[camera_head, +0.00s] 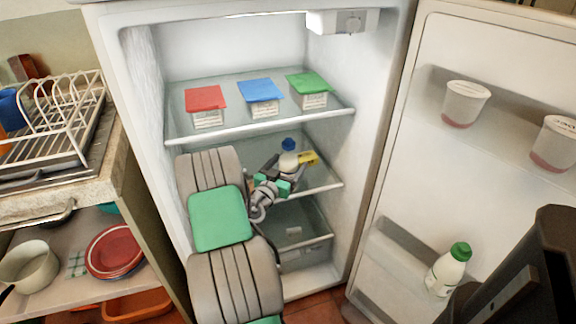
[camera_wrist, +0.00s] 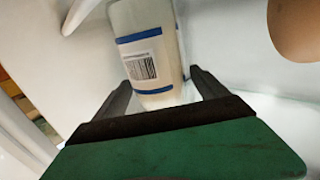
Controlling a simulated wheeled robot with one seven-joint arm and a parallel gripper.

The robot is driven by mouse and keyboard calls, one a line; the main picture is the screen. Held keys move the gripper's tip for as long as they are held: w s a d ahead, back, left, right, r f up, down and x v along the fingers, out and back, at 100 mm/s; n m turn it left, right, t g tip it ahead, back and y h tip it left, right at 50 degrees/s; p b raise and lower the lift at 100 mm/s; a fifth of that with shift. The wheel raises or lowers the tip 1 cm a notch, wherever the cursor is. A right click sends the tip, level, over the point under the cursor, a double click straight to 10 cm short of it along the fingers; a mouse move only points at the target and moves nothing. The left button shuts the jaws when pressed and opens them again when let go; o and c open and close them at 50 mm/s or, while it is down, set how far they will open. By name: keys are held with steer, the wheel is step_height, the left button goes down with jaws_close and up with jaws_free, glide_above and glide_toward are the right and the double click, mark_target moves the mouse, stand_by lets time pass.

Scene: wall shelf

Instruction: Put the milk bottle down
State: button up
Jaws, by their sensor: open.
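A white milk bottle with a blue cap (camera_head: 288,159) stands on the middle fridge shelf (camera_head: 322,184). In the wrist view its lower part shows, with blue bands and a barcode label (camera_wrist: 143,62). My gripper (camera_head: 283,172) reaches into the fridge at that shelf, right by the bottle. In the wrist view my gripper (camera_wrist: 162,88) is open, with one finger on either side of the bottle's base. Whether a finger touches the bottle cannot be told. A second bottle with a green cap (camera_head: 447,270) stands in the door shelf.
A yellow item (camera_head: 308,158) lies just right of the blue-capped bottle. Red (camera_head: 206,98), blue (camera_head: 260,92) and green (camera_head: 309,86) topped cartons stand on the shelf above. The open door (camera_head: 400,170) is at right. A rounded tan object (camera_wrist: 296,28) is close by in the wrist view.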

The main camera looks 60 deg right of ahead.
steer(key=shift+r, duration=0.2)
steer(key=a+b, duration=0.1)
steer(key=a, duration=1.1)
